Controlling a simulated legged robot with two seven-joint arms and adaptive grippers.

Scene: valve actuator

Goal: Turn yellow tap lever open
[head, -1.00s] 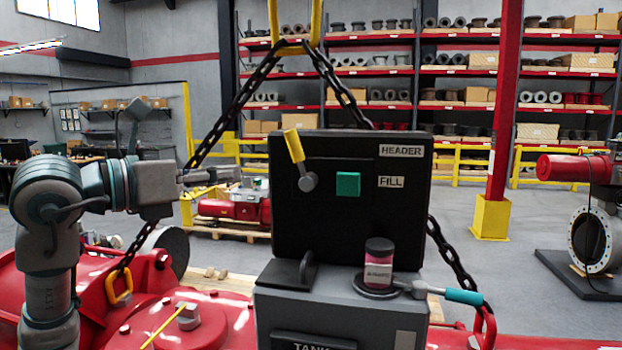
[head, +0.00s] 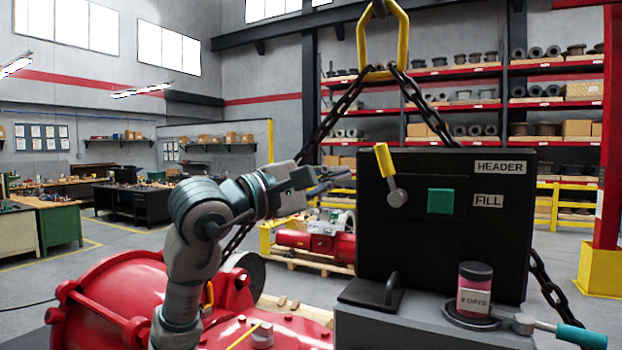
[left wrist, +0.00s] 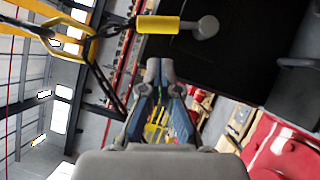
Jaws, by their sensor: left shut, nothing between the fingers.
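The yellow tap lever (head: 383,161) is on the front of the black panel (head: 440,248). It stands nearly upright, leaning a little left, above its round grey pivot (head: 397,198). It also shows in the left wrist view (left wrist: 158,24), lying sideways there because that picture is turned. My left gripper (head: 340,174) is left of the lever, at about its height in the head view, with a gap between them. Its fingers (left wrist: 160,70) are shut and empty in the left wrist view. My right gripper is in neither view.
A teal square (head: 440,201) and the labels HEADER (head: 499,167) and FILL (head: 488,201) are on the panel. Below stand a pink jar (head: 475,288) and a teal-handled lever (head: 580,337). Chains (head: 427,108) hang behind the panel from a yellow link (head: 362,45).

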